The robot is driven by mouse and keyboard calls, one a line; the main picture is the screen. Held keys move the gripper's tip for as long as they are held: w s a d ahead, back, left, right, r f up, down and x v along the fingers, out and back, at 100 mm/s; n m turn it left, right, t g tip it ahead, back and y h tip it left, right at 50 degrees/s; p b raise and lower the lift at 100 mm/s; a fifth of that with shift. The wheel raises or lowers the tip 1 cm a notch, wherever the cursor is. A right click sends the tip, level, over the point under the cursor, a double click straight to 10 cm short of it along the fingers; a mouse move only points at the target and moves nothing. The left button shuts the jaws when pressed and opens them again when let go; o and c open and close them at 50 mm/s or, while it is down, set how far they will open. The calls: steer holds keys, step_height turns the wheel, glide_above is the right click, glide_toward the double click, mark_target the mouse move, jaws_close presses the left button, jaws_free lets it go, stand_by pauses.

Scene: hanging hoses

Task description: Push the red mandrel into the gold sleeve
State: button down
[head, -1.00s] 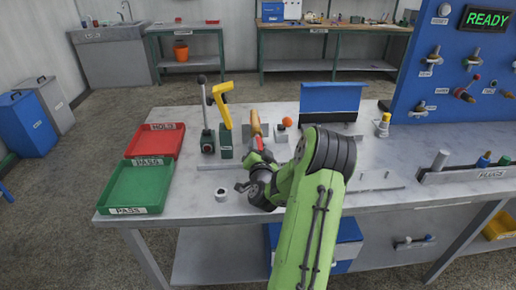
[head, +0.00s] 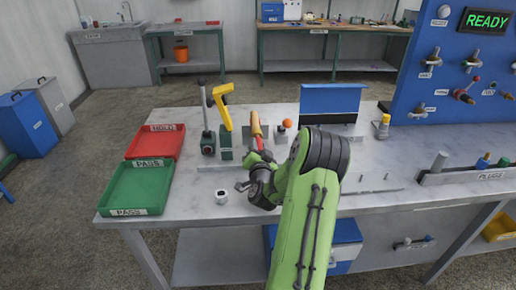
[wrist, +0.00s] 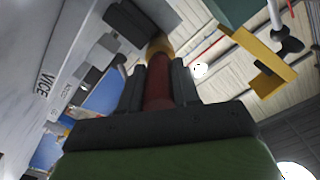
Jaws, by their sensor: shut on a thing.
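The gold sleeve (head: 255,121) stands out toward the back middle of the bench, between grey blocks. It also shows past my fingertips in the wrist view (wrist: 159,46). The red mandrel (wrist: 158,88) lies between my two dark fingers, in line with the sleeve. Its far end meets the sleeve with no gap visible; how deep it sits inside I cannot tell. My gripper (wrist: 159,80) is shut on the mandrel. In the head view my gripper (head: 260,156) is small and partly hidden by my wrist, with a little of the red mandrel showing above it.
A yellow-handled tool (head: 222,95) and a grey lever post (head: 205,115) stand just left of the sleeve. A ball-topped piece (head: 286,125) and a blue panel (head: 330,102) are to the right. Red (head: 177,142) and green (head: 115,207) trays lie left. A small white ring (head: 221,196) lies in front.

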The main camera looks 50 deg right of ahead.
steer(key=shift+w+d+r+p, duration=0.1)
steer(key=shift+w+d+p, duration=0.4)
steer(key=shift+d+p, duration=0.1)
stand_by(1.1)
steer(key=c, duration=0.7)
jaws_free()
steer(key=shift+c, duration=0.2)
steer(key=shift+f, duration=0.25)
